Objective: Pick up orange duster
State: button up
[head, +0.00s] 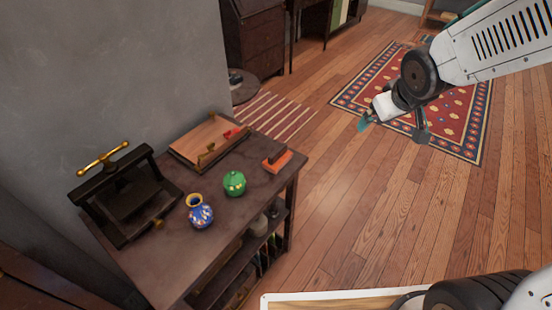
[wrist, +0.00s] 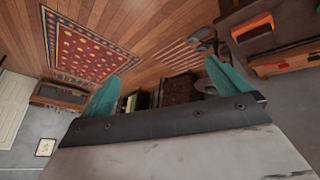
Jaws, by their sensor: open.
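My gripper (head: 364,124) is up in the air to the right of the table, apart from the duster. In the wrist view its two teal fingers (wrist: 163,70) are spread wide with nothing between them.
A green lidded pot (head: 234,183), a blue patterned vase (head: 200,214), a wooden tray (head: 208,139) and a black press with a brass handle (head: 122,195) stand on the table. A grey wall rises behind it. Wooden floor to the right is mostly clear, with a red rug (head: 455,125).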

jog(key=w+a+f+n+t+y, duration=0.1)
jog(key=w+a+f+n+y, duration=0.1)
jog(key=w+a+f, duration=0.3)
jog(key=n+y, duration=0.5)
jog(key=y, duration=0.4)
send_near(280, 158)
jog(key=x, duration=0.3)
jog(key=shift+w+a+f+t+y, duration=0.1)
jog(key=shift+a+f+t+y, duration=0.25)
jog(key=shift+f+t, duration=0.15)
jog(key=x, duration=0.7)
jog(key=shift+w, duration=0.15)
jog(key=c, duration=0.7)
